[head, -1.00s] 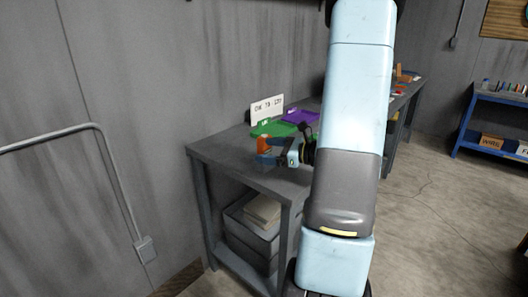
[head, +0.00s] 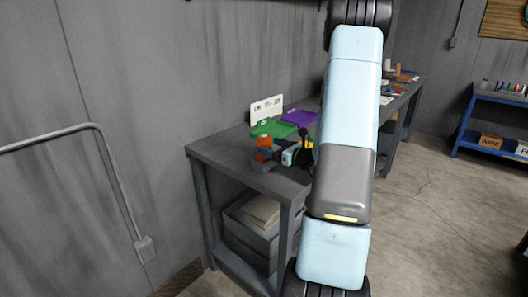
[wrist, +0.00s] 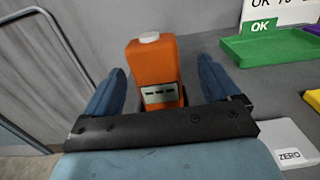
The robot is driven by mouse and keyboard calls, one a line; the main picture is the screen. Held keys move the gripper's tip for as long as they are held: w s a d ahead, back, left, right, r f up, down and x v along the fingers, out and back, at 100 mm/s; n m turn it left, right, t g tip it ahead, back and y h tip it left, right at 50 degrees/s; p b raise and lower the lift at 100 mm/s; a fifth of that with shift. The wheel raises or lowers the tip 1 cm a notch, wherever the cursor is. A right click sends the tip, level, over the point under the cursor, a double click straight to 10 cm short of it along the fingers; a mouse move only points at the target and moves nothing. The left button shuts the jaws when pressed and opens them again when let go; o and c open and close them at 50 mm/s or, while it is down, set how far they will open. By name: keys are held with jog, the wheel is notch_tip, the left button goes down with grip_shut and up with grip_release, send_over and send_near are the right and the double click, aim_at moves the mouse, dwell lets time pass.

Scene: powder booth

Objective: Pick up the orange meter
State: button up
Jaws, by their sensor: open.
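The orange meter (wrist: 153,66) stands upright on the grey bench, with a white cap on top and a small grey panel with dark marks on its front. It also shows in the head view (head: 264,142) near the bench's near left end. My gripper (wrist: 162,68) is open, its blue fingers on the left and right of the meter with a visible gap on each side. In the head view my gripper (head: 268,156) is low at the meter, partly hidden by my arm. The meter's lowest part is hidden behind the dark gripper bar in the wrist view.
A green tray (wrist: 275,48) labelled OK lies to the right, with a purple tray (head: 299,117) beyond. A white sign (head: 266,108) stands behind. A white plate marked ZERO (wrist: 285,140) lies right of my gripper. The grey wall is close behind the bench (head: 225,160).

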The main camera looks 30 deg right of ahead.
aim_at(260, 141)
jog(key=shift+a+x, duration=0.1)
jog(key=shift+x, duration=1.3)
jog(key=shift+a+x, duration=0.15)
jog(key=shift+x, duration=1.25)
jog(key=shift+s+r, duration=0.15)
jog(key=shift+r, duration=0.05)
jog(key=c, duration=1.2)
jog(key=shift+o, duration=0.2)
jog(key=shift+r, duration=0.1)
